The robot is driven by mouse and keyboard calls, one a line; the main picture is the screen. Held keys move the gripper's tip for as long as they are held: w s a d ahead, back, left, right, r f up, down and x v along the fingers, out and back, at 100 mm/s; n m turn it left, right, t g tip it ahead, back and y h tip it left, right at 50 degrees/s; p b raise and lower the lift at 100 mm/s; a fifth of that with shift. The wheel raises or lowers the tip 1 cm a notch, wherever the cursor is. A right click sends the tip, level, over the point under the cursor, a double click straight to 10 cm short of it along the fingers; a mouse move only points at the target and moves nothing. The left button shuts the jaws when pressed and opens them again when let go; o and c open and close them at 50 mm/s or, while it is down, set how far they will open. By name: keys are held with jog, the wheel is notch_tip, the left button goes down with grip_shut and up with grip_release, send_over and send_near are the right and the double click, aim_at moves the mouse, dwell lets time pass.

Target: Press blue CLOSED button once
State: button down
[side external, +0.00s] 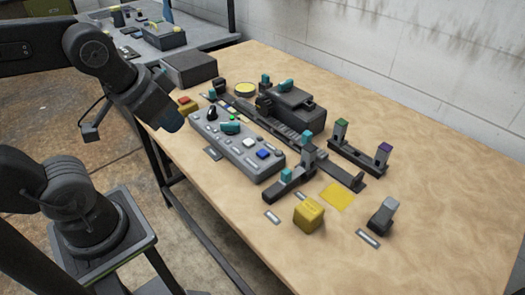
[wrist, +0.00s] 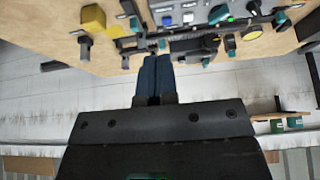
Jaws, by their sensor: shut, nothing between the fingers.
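The blue button (side external: 263,154) sits on top of the long grey control box (side external: 225,150), near its right end, with a white button (side external: 248,142) beside it. In the wrist view the blue button (wrist: 167,20) shows near the top edge. My gripper (side external: 174,125) is above the table's left edge, left of the control box and apart from it. In the wrist view my gripper's blue fingers (wrist: 155,58) are together with nothing between them. I cannot read any label at the button.
The box also carries a teal handle (side external: 230,127) and a black knob (side external: 212,113). Behind it stand a rail and a dark housing (side external: 292,108). A yellow block (side external: 309,214) and yellow square (side external: 338,196) lie to the right. The front right tabletop (side external: 440,200) is clear.

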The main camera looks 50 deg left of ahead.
dwell(0.8)
jog(key=m+t+h, duration=0.3)
jog(key=m+h, duration=0.1)
jog(key=m, duration=1)
send_over(262, 154)
notch_tip(262, 154, down, 8)
jog(key=shift+f, duration=0.2)
jog(key=shift+f, duration=0.15)
jog(key=shift+f, duration=4.25)
jog(key=shift+f, duration=0.15)
